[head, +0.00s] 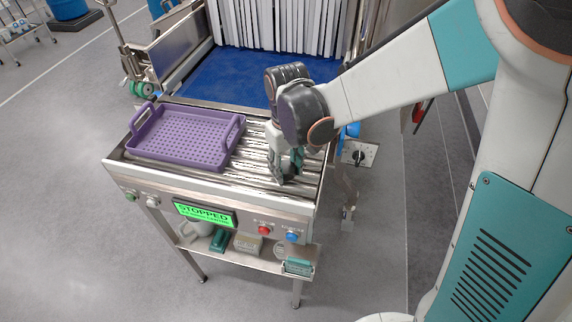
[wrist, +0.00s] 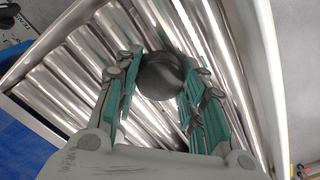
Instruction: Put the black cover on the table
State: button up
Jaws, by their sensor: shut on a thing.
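The black cover (wrist: 160,75) shows as a dark, rounded piece between the fingers in the wrist view. My gripper (wrist: 158,92) is shut on it, with the green-lined fingers on either side. In the head view my gripper (head: 285,174) points down over the right part of the steel roller table (head: 252,174). The cover is hard to make out there, mostly hidden by the fingers. I cannot tell whether it touches the rollers.
A purple perforated tray (head: 185,137) with two handles sits left on the rollers. Behind is a tunnel with a blue belt (head: 230,78) and white strip curtain (head: 280,22). The front panel has a green "STOPPED" display (head: 205,214). A lower shelf (head: 262,262) holds several items.

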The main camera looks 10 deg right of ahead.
aim_at(287, 167)
jog(key=shift+f, duration=0.2)
jog(key=o, duration=1.3)
jog(key=shift+r, duration=0.1)
jog(key=shift+c, duration=0.2)
jog(key=shift+r, duration=0.1)
notch_tip(287, 167, up, 12)
jog(key=p, duration=0.8)
